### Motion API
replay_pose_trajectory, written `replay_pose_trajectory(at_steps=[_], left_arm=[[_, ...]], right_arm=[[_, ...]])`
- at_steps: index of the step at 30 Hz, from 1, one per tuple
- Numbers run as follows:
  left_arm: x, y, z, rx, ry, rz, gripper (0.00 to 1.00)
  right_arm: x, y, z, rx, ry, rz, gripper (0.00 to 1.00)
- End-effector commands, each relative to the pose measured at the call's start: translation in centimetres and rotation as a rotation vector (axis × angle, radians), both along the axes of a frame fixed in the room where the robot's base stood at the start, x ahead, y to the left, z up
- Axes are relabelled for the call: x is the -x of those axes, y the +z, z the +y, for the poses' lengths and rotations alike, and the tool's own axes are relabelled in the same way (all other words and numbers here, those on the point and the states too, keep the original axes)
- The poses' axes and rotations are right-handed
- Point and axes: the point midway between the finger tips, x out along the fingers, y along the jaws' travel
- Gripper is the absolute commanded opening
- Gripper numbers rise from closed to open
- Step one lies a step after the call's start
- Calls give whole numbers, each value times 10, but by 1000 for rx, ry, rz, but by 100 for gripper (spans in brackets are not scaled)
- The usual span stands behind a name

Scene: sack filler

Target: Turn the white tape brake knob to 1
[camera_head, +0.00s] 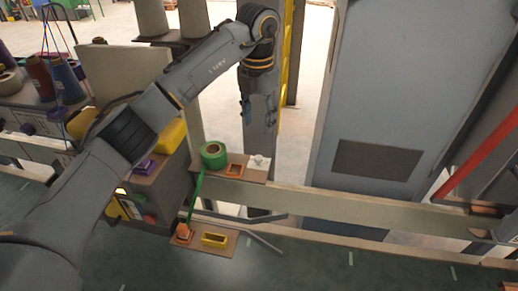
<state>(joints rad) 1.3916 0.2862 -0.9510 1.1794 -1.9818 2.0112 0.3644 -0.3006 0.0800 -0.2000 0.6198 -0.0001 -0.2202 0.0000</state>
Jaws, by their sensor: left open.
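The white tape brake knob (259,162) sits on a small brown shelf (221,175), at its right end. It is small here, and I cannot read its setting or any numbers. My left arm reaches in from the left and bends downward above the shelf. My left gripper (246,108) is open and appears above and slightly left of the knob, apart from it. Its fingers are small and hard to make out. My right gripper is out of view.
An orange square frame (235,170) lies between roll and knob. A lower plate holds an orange part (183,232) and a yellow frame (215,239). A long pale rail (370,205) runs right. A grey cabinet (400,100) stands behind. Thread cones (66,80) stand left.

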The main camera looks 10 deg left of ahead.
Motion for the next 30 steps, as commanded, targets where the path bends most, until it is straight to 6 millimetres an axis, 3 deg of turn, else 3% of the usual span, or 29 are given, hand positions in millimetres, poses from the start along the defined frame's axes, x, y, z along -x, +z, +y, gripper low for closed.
replay_pose_trajectory(at_steps=[3, 15, 21, 29, 30], left_arm=[[2, -27, -2, 4, -3, 7, 47], [0, -97, -1, 2, 0, 3, 47], [0, -110, -1, 1, -2, -1, 47], [0, -111, -1, 1, -2, -1, 47], [0, -111, -1, 1, -2, -1, 39]], right_arm=[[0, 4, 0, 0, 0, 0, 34], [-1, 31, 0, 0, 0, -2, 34], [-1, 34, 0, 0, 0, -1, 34], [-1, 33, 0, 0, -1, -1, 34], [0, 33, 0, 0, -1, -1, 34]])
